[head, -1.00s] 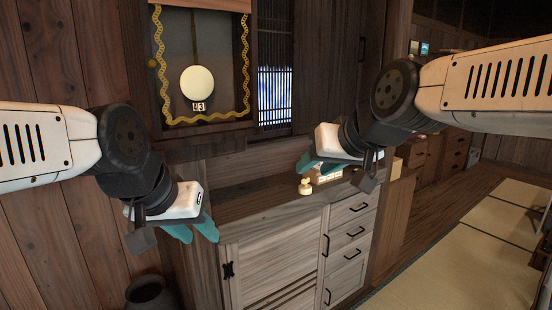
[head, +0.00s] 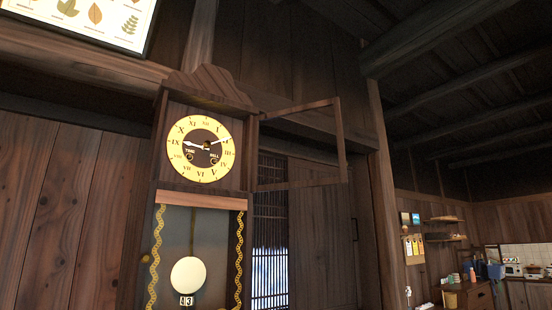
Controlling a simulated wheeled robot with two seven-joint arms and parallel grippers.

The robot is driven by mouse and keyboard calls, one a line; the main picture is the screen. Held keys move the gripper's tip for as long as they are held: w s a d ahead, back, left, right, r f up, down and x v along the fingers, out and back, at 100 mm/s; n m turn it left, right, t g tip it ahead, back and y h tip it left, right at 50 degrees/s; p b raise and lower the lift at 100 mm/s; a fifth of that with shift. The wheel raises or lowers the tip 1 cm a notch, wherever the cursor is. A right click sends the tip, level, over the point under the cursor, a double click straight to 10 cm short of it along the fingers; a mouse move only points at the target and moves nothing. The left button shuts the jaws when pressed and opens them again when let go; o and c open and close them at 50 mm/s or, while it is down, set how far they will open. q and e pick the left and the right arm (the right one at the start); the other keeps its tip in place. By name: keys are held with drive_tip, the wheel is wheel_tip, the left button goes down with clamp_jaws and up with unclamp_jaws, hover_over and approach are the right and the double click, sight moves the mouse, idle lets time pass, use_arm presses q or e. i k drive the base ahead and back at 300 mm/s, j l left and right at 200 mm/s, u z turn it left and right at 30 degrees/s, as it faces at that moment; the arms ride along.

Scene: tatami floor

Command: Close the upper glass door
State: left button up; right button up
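A wooden wall clock with a round yellow dial (head: 201,148) hangs left of the middle in the head view. Its upper door (head: 341,142), a thin wooden frame, stands swung open to the right, joined at the right side of the clock case. The glass in it is too clear to make out. Neither of my grippers shows in the view now.
A framed leaf poster (head: 90,20) hangs at the top left. A dark beam and post (head: 382,200) stand right of the open door. A slatted window (head: 270,265) is behind it. A kitchen area with shelves (head: 448,228) is far right.

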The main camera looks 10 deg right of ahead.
sight(343, 163)
drive_tip(key=l+u, duration=0.15)
drive_tip(key=u, duration=0.25)
drive_tip(key=i+l+u, duration=0.1)
drive_tip(key=u, duration=0.35)
drive_tip(key=l+u, duration=0.25)
drive_tip(key=u, duration=0.15)
drive_tip(key=l+u, duration=0.2)
drive_tip(key=u, duration=0.2)
drive_tip(key=k+l+u, duration=0.15)
drive_tip(key=l, duration=0.3)
drive_tip(key=k+l+u, duration=0.15)
drive_tip(key=l, duration=0.3)
drive_tip(key=k+l+u, duration=0.15)
drive_tip(key=l, duration=0.25)
drive_tip(key=k+l+u, duration=0.2)
drive_tip(key=l, duration=0.25)
drive_tip(key=k+l+u, duration=0.15)
drive_tip(key=l, duration=0.2)
drive_tip(key=i+l, duration=0.05)
